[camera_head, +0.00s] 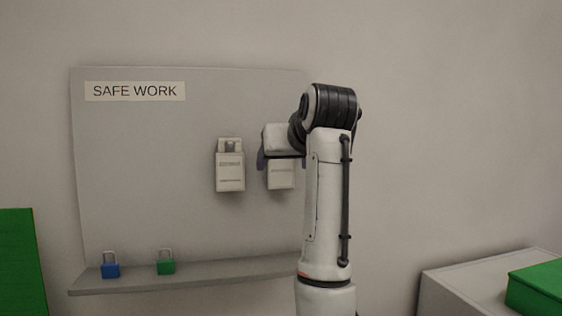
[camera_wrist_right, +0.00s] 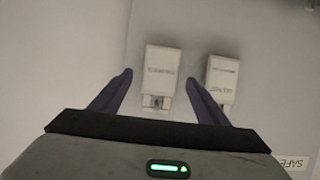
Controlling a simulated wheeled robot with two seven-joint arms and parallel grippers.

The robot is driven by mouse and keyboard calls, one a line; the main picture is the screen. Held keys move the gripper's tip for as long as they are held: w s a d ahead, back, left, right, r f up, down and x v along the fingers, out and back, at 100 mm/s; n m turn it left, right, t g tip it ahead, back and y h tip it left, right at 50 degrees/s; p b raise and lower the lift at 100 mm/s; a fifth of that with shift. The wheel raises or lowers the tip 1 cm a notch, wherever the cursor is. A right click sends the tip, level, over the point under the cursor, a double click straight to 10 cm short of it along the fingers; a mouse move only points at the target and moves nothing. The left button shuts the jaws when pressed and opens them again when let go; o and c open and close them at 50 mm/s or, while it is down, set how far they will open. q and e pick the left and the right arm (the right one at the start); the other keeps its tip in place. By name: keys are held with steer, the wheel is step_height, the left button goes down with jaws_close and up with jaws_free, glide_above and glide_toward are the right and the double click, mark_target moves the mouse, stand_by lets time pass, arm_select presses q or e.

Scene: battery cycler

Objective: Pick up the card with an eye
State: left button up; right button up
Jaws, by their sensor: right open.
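Two pale cards hang side by side on the grey board. The left card (camera_head: 230,172) shows whole in the head view, with a darker fitting at its top. The right card (camera_head: 281,178) has its upper part hidden by my right gripper (camera_head: 276,156). In the right wrist view, which looks upside down, this card (camera_wrist_right: 160,62) lies between the open purple fingers, with a small grey eye-like fitting at its near end. The other card (camera_wrist_right: 223,76) is just outside the right-hand finger. I cannot tell whether the fingers touch a card. The small print is unreadable. My left gripper is out of view.
A ledge (camera_head: 200,273) under the board (camera_head: 150,190) holds a blue padlock (camera_head: 110,270) and a green padlock (camera_head: 166,267). A "SAFE WORK" sign (camera_head: 135,91) is at upper left. A green box (camera_head: 540,288) sits on a grey surface at right.

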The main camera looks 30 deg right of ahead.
mark_target(281, 163)
steer(key=shift+x, duration=1.1)
steer(key=shift+r, duration=0.1)
steer(key=c, duration=1.1)
